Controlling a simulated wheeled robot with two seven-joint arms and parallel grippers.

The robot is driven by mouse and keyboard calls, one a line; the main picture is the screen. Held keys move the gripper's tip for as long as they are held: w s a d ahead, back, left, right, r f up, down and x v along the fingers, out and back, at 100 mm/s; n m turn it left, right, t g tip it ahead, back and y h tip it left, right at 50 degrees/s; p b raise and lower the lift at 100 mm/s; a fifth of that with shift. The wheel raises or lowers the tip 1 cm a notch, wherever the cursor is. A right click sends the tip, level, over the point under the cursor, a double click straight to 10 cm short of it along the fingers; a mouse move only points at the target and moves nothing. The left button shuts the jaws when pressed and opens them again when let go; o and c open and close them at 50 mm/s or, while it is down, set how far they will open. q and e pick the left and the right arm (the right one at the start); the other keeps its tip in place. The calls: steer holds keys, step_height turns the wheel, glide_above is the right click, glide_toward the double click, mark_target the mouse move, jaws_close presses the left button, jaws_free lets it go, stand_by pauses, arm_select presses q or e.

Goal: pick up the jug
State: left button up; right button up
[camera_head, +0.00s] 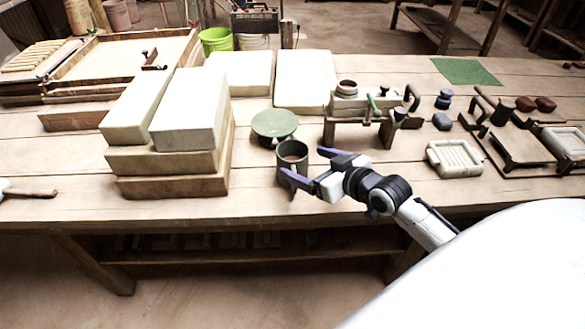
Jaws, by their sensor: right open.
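The jug (292,151) is a dark grey, round, open-topped vessel with something brown inside. It stands upright near the front edge of the wooden table (245,205), right of the stacked blocks. My right gripper (303,162) comes in from the right, open, with purple fingertips. One finger overlaps the jug's lower front in the picture; the other points past its right side. I cannot tell whether either finger touches it. Part of the jug's lower body is hidden by the finger. My left gripper is not in view.
A round green-topped stand (274,123) is close behind the jug. Stacked pale blocks (170,160) rise to its left. A bench press (365,108) stands behind my gripper, and a cream mould (455,157) lies right. The table's front strip is mostly clear.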

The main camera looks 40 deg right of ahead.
mark_target(283, 152)
steer(key=x, duration=0.7)
steer(key=shift+d, duration=0.1)
steer(key=shift+s, duration=0.1)
steer(key=c, duration=1.4)
steer(key=shift+r, duration=0.2)
steer(key=shift+c, duration=0.8)
